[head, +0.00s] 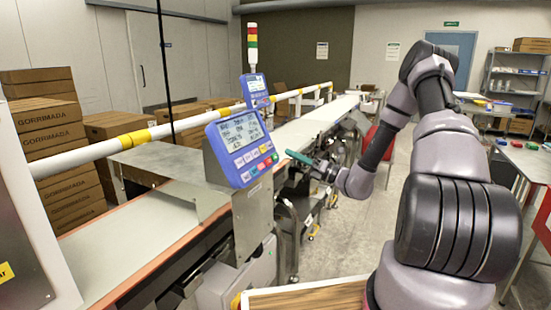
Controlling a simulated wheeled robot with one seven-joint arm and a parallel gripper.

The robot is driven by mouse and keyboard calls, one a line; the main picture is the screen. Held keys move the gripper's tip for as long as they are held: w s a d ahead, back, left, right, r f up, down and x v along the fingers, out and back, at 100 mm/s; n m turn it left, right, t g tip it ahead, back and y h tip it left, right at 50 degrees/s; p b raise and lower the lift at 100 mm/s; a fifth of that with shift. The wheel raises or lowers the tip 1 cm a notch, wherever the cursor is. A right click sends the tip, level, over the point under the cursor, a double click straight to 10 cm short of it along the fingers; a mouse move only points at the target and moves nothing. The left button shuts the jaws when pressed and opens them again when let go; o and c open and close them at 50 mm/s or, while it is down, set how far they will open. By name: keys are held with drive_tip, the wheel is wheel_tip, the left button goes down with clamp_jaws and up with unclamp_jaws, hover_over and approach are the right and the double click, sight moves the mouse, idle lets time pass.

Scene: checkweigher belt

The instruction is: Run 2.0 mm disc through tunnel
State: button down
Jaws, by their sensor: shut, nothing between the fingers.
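My gripper (305,160) is at the belt's right side, just right of the large blue control panel (241,145). Its fingers are shut and small in the view, with a green part at the tip. I cannot make out a 2.0 mm disc anywhere. The belt (115,245) runs from the near left, passes behind the blue panel and continues to the back. A pale housing (25,230) with a yellow label is cut off by the left edge; I cannot tell whether it is the tunnel. A grey metal hood (165,160) stands beside the belt.
A second blue panel (255,88) and a light tower (252,45) stand behind the first. A white guard rail (100,148) runs along the belt. Stacked cartons (50,135) stand at left. A wooden-topped surface (305,298) is at the bottom. The floor (340,235) right of the belt has free room.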

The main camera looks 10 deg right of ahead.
drive_tip(key=shift+s+d+r, duration=0.5)
drive_tip(key=shift+s+d, duration=0.05)
drive_tip(key=shift+d, duration=0.25)
drive_tip(key=s+d+r, duration=0.2)
drive_tip(key=s+d, duration=0.1)
drive_tip(key=d, duration=0.1)
drive_tip(key=shift+d+r, duration=0.15)
drive_tip(key=shift+r, duration=0.2)
drive_tip(key=shift+s, duration=0.1)
idle(0.5)
